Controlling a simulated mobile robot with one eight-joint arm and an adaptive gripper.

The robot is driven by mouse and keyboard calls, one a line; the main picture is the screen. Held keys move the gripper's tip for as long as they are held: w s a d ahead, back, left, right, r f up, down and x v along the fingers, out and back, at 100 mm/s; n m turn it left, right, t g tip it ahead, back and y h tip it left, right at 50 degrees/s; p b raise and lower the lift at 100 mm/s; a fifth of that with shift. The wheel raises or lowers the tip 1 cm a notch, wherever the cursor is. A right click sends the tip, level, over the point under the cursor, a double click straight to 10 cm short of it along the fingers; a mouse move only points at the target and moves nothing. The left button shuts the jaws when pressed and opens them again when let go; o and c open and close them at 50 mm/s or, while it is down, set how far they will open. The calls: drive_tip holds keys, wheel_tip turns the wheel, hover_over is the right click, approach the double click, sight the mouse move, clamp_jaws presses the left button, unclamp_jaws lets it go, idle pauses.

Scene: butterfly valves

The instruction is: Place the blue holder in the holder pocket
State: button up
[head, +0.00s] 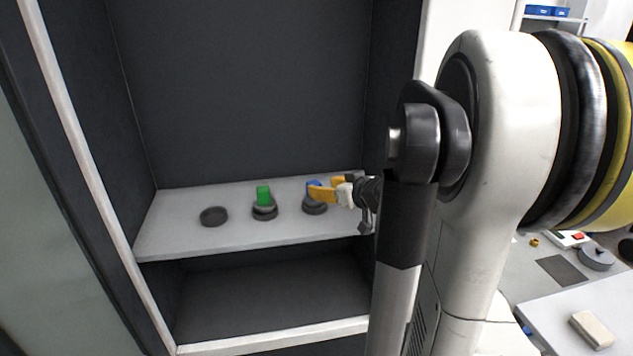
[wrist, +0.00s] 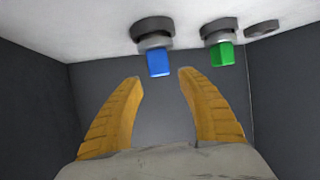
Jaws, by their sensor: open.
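The blue holder (wrist: 159,62) stands in a dark round base on the cabinet shelf. In the wrist view it shows ahead of the gap between my fingertips. In the head view the blue holder (head: 314,186) is partly covered by my yellow fingers. My gripper (wrist: 159,76) is open and empty, and the head view shows it (head: 314,189) reaching in from the right at the holder. I cannot tell whether a finger touches it. An empty dark round pocket (head: 214,216) lies at the left of the shelf; it also shows in the wrist view (wrist: 262,29).
A green holder (head: 263,195) stands in a dark base between the blue holder and the empty pocket. The light shelf (head: 170,236) has cabinet walls at the left, back and right. A lower compartment (head: 270,300) is empty. My arm covers the cabinet's right side.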

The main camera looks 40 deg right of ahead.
drive_tip(key=p+v, duration=0.2)
drive_tip(key=v, duration=0.5)
drive_tip(key=w+a+r+m+t+h, duration=0.1)
drive_tip(key=w+a+r+t+h, duration=0.2)
drive_tip(key=r, duration=0.5)
drive_tip(key=w+a+r+m+t+h, duration=0.15)
drive_tip(key=a+r, duration=0.25)
drive_tip(key=r, duration=0.4)
drive_tip(key=s+a+f+n+g+y, duration=0.2)
drive_tip(key=s+a+f+g, duration=0.3)
drive_tip(key=a+f, duration=0.4)
drive_tip(key=s+a+f+n+g+y, duration=0.2)
drive_tip(key=s+a+f+g+y, duration=0.2)
drive_tip(key=a, duration=1.2)
drive_tip(key=s+f+g, duration=0.2)
drive_tip(key=s+f, duration=0.2)
drive_tip(key=f, duration=0.2)
drive_tip(key=shift+s+a+y, duration=0.15)
drive_tip(key=shift+a+y, duration=0.2)
drive_tip(key=shift+a, duration=0.05)
drive_tip(key=shift+f, duration=0.1)
